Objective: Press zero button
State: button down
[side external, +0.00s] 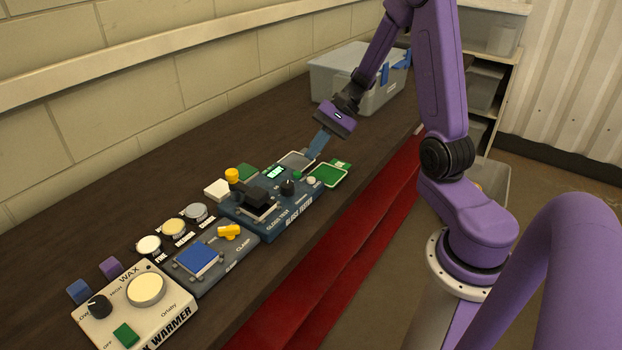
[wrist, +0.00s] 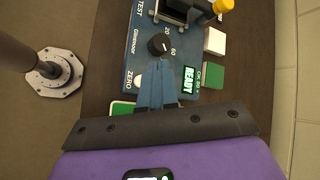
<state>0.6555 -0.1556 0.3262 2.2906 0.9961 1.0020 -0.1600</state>
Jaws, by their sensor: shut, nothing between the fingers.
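The blue gloss tester (side external: 262,212) stands on the dark bench in the side view. Its lit display (side external: 275,172) reads READY in the wrist view (wrist: 190,79). A small round whitish button (side external: 311,181) is on its right end. A small green button (side external: 297,174) is nearby. My gripper (side external: 312,155) is shut and empty, pointing down over the right end of the tester. In the wrist view my gripper (wrist: 168,68) covers part of the panel; I cannot tell whether it touches.
A black knob (side external: 287,187) and a black clamp block with a yellow-topped lever (side external: 232,175) rise from the tester. A green pad (side external: 328,176) lies to its right. A grey bin (side external: 350,85) stands behind my gripper. A wax warmer (side external: 135,305) is at front left.

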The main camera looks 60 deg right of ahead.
jog(key=shift+f, duration=2.05)
jog(key=shift+f, duration=0.2)
dwell(0.4)
jog(key=shift+f, duration=0.2)
jog(key=shift+f, duration=0.4)
dwell(0.8)
jog(key=shift+r, duration=0.85)
jog(key=shift+r, duration=2.5)
